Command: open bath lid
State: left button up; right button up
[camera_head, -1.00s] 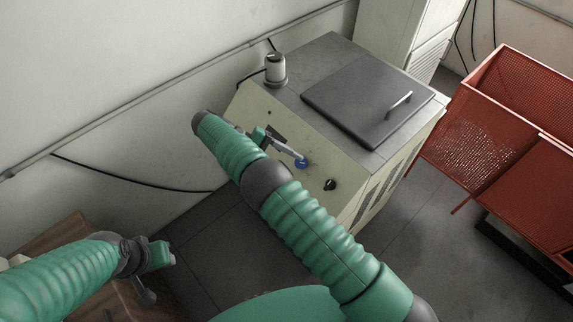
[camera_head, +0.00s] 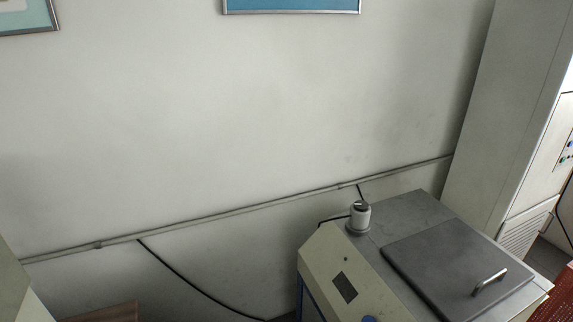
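The bath (camera_head: 345,260) is a cream cabinet with a grey top, at the lower right of the head view. Its dark grey square lid (camera_head: 436,262) lies flat and closed on the top. A metal bar handle (camera_head: 489,281) stands on the lid toward its right side. A small round cylinder with a dark cap (camera_head: 360,216) stands on the back left of the top. Neither of my grippers shows now, so whether they are open or shut is hidden. The lower part of the bath is cut off by the frame's bottom edge.
A tall pale cabinet (camera_head: 505,120) stands right of the bath. A red mesh piece (camera_head: 556,300) shows at the lower right corner. A wall pipe (camera_head: 220,215) and dark cable run behind the bath. A brown surface (camera_head: 110,312) shows at the bottom left.

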aim_at(460, 274)
jog(key=z, duration=1.25)
jog(key=l+u, duration=0.15)
jog(key=u, duration=0.3)
jog(key=i+l+u, duration=0.1)
jog(key=u, duration=0.35)
jog(key=l+u, duration=0.25)
jog(key=l, duration=0.5)
jog(key=l+u, duration=0.25)
jog(key=l, duration=0.45)
jog(key=k+l+u, duration=0.2)
jog(key=l, duration=0.5)
jog(key=i+l, duration=0.05)
